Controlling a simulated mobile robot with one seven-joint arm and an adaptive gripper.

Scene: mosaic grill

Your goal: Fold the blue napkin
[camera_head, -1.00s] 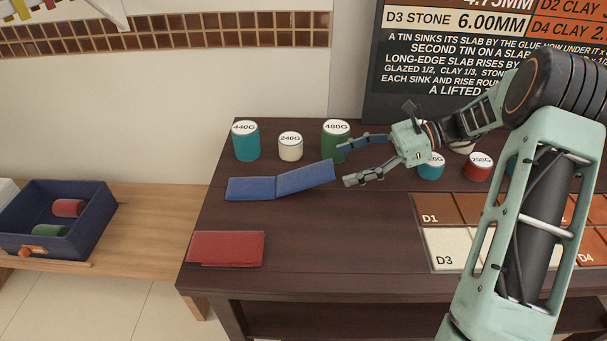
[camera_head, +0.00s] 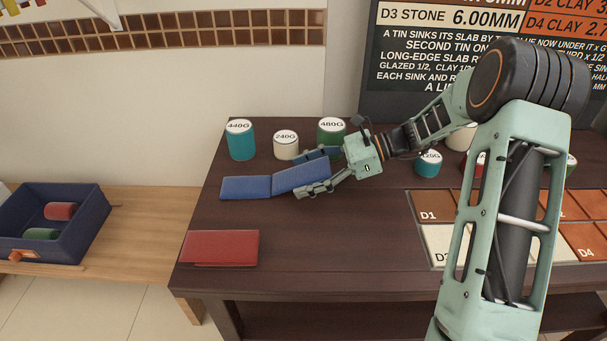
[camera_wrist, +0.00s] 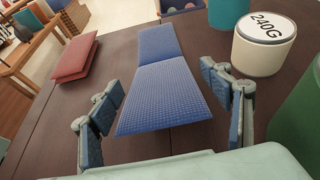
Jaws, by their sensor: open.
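The blue napkin (camera_head: 246,187) lies on the dark table in two panels with a crease between them. Its left panel is flat and its right panel slants up toward my gripper. In the wrist view the near panel of the napkin (camera_wrist: 165,92) reaches between my fingers. My gripper (camera_head: 318,173) is open, with one finger on each side of the raised panel's edge. In the wrist view the gripper (camera_wrist: 165,120) shows gaps between both finger pads and the cloth.
A folded red napkin (camera_head: 220,247) lies at the table's front left. Tins marked 440G (camera_head: 240,140), 240G (camera_head: 286,146) and 480G (camera_head: 331,132) stand close behind the blue napkin. Slabs (camera_head: 435,207) lie at right. A blue crate (camera_head: 75,240) sits on the wooden bench.

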